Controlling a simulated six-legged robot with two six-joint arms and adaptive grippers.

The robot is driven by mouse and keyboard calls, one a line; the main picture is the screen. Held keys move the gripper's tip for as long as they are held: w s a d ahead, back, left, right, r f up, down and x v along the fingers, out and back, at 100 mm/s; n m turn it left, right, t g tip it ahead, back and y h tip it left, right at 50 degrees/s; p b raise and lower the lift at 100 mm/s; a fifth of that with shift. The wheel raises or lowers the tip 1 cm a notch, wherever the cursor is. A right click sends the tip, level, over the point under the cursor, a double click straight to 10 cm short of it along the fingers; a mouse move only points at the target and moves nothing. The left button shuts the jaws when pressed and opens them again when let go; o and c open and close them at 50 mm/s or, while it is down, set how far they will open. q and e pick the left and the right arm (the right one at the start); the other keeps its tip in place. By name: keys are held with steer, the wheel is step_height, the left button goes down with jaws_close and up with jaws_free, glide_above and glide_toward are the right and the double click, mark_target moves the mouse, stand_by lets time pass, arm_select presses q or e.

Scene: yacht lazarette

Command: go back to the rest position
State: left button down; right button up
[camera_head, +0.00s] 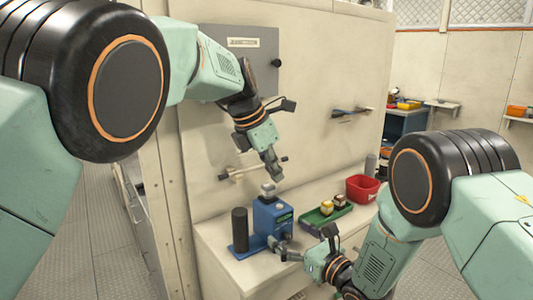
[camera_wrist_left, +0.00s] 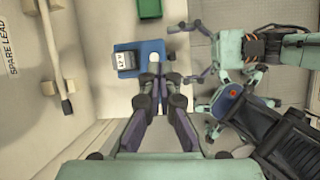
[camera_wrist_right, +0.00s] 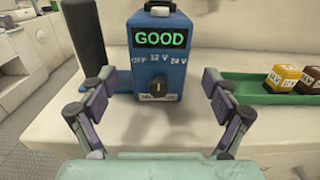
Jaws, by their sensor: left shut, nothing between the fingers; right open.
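My left gripper (camera_head: 273,172) is shut and empty, pointing down in the air above the blue tester (camera_head: 270,216). Its closed fingers show in the left wrist view (camera_wrist_left: 157,80). My right gripper (camera_wrist_right: 158,78) is open, with its fingers spread either side of the tester's front. The knob (camera_wrist_right: 157,88) sits between them, apart from both fingers; its marks read OFF, 12 V and 24 V, and its pointer looks upward. The tester display (camera_wrist_right: 162,38) reads GOOD in green.
A dark cylinder (camera_head: 240,229) stands left of the tester. A green tray (camera_head: 316,220) with a yellow and a brown block lies right of it, before a red bin (camera_head: 362,188).

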steer(key=shift+s+d, duration=0.4)
steer(key=shift+s, duration=0.2)
steer(key=shift+s+d, duration=0.15)
steer(key=shift+s, duration=0.15)
arm_select(q)
steer(key=w+a+f+m+t+y, duration=0.1)
steer(key=a+f+m+y, duration=0.1)
steer(key=a+f, duration=0.9)
steer(key=shift+a+f+y, duration=0.35)
steer(key=shift+a+y, duration=0.55)
steer(key=shift+a, duration=1.1)
arm_select(e)
steer(key=shift+d, duration=0.1)
